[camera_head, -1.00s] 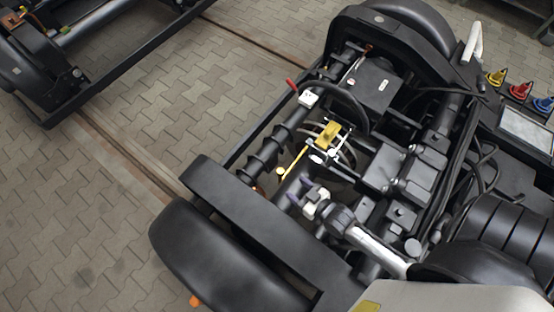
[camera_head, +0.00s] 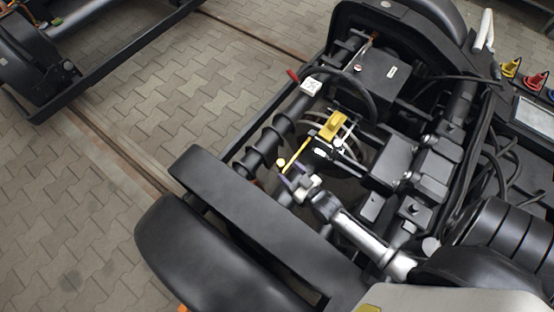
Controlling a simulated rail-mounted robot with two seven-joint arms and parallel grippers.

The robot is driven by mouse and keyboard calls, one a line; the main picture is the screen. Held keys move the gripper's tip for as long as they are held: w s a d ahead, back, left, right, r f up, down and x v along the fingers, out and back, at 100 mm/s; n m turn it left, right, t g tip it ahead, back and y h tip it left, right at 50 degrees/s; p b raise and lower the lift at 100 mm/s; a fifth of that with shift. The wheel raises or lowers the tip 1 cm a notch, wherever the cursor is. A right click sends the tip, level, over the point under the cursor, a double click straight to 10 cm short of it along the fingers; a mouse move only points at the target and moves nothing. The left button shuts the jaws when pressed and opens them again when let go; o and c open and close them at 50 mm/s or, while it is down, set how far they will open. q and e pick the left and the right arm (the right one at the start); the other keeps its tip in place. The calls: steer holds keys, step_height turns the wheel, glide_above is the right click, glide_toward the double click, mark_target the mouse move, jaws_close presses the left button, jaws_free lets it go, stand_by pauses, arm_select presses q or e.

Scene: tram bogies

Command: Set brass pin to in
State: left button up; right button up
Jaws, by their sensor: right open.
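A brass-yellow block (camera_head: 333,125) sits among the dark parts of the bogie in the middle of the view. A thin yellow rod (camera_head: 297,149) slants down and left from beside it, with a pale round knob (camera_head: 281,162) at its lower end. I cannot tell which of these is the brass pin. My right gripper (camera_head: 288,174) has dark fingers, open, close beside the knob at its lower right. I cannot tell whether they touch it. My left gripper is not in view.
The black bogie frame (camera_head: 250,220) crosses in front, and a coil spring (camera_head: 262,148) stands left of the rod. A black curved hose (camera_head: 368,92) and boxes (camera_head: 383,75) lie behind. Yellow and red cones (camera_head: 510,68) stand at right.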

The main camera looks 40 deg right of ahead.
mark_target(278, 160)
steer(key=w+b, duration=0.1)
steer(key=w, duration=0.5)
steer(key=shift+w, duration=0.25)
jaws_close()
stand_by(0.4)
